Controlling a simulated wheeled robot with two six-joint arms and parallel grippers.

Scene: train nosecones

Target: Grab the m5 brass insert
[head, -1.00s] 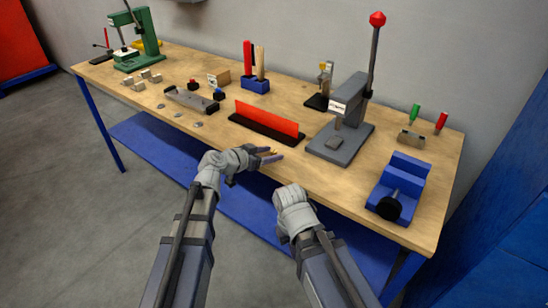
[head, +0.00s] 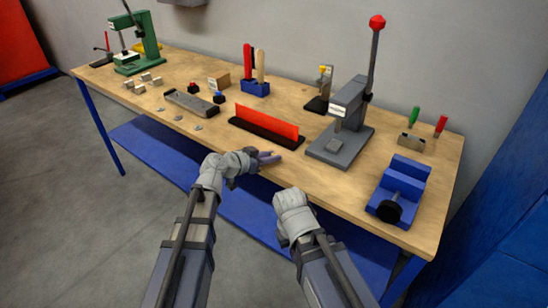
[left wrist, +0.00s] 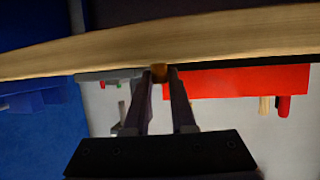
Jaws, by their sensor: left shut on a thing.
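My left gripper (head: 268,157) is at the front edge of the workbench, in front of the red panel on its black base. In the left wrist view its two dark fingers (left wrist: 160,80) are shut on a small brass-coloured piece (left wrist: 159,72), which looks like the brass insert. The piece sits right between the fingertips; its size marking cannot be read. In the head view the piece is too small or hidden to make out. My right gripper (head: 291,203) is lower and to the right, off the front edge; its fingers are hidden behind the wrist.
The wooden workbench (head: 215,140) carries a red panel (head: 267,121), a grey lever press (head: 345,125), a blue vise (head: 400,188), a blue tool holder (head: 256,88) and a grey fixture (head: 192,102). Several small metal pieces lie left.

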